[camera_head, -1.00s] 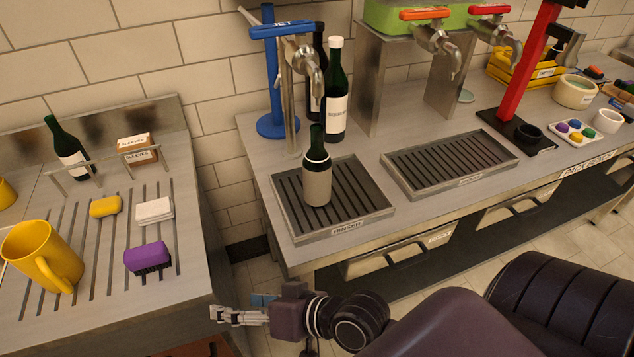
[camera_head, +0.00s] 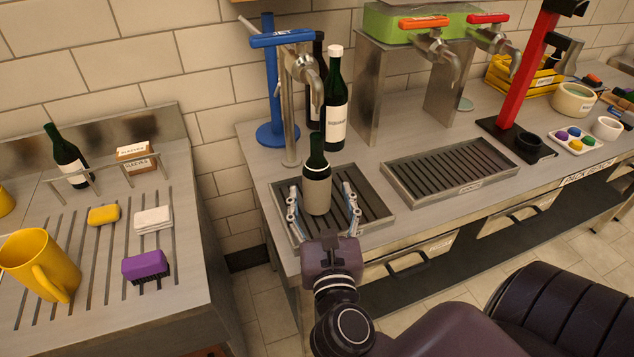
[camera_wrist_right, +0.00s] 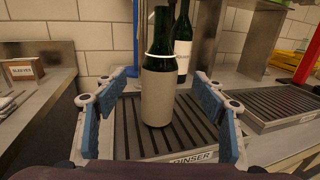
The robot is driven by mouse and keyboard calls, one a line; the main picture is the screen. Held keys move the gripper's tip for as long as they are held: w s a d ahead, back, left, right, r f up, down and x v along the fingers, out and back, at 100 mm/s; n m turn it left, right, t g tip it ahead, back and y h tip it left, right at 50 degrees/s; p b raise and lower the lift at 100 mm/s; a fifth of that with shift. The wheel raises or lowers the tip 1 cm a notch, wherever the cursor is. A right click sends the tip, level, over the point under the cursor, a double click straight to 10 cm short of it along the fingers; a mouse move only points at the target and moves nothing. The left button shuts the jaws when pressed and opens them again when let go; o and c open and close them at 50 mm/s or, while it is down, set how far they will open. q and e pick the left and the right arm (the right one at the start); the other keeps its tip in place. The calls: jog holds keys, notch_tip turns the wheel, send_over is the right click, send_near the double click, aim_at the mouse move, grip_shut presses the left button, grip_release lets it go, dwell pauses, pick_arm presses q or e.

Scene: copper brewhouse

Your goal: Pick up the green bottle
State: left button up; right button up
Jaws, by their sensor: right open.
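A green bottle with a grey-beige sleeve (camera_head: 317,180) stands upright on the left drip tray, labelled RINSER (camera_head: 375,208). My right gripper (camera_head: 323,197) is open, with one finger on each side of the bottle's lower part in the head view. In the right wrist view the sleeved bottle (camera_wrist_right: 158,90) stands between and beyond the blue-padded fingers of the right gripper (camera_wrist_right: 165,125), with gaps on both sides. Other dark green bottles are a white-capped one (camera_head: 336,105) behind the tray and one (camera_head: 66,155) on the left counter. My left gripper is not in view.
A steel tap with a blue handle (camera_head: 284,38) rises just behind the sleeved bottle. A second drip tray (camera_head: 450,168) lies to the right. The left counter holds a yellow mug (camera_head: 40,265), a purple brush (camera_head: 146,266) and a sponge (camera_head: 103,215).

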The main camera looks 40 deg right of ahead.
aim_at(318, 184)
jog(key=shift+w+d+f, duration=0.15)
jog(key=shift+d+f, duration=0.05)
jog(key=shift+d, duration=0.05)
jog(key=x, duration=0.2)
jog(key=p+x, duration=0.1)
jog(key=x, duration=0.1)
jog(key=p+x, duration=0.1)
jog(key=x, duration=0.1)
jog(key=shift+w+f, duration=0.25)
jog(key=shift+f, duration=0.1)
jog(key=shift+w+d+f, duration=0.15)
jog(key=shift+w+d, duration=0.1)
jog(key=shift+w, duration=0.15)
jog(key=c, duration=1.5)
jog(key=shift+c, duration=0.5)
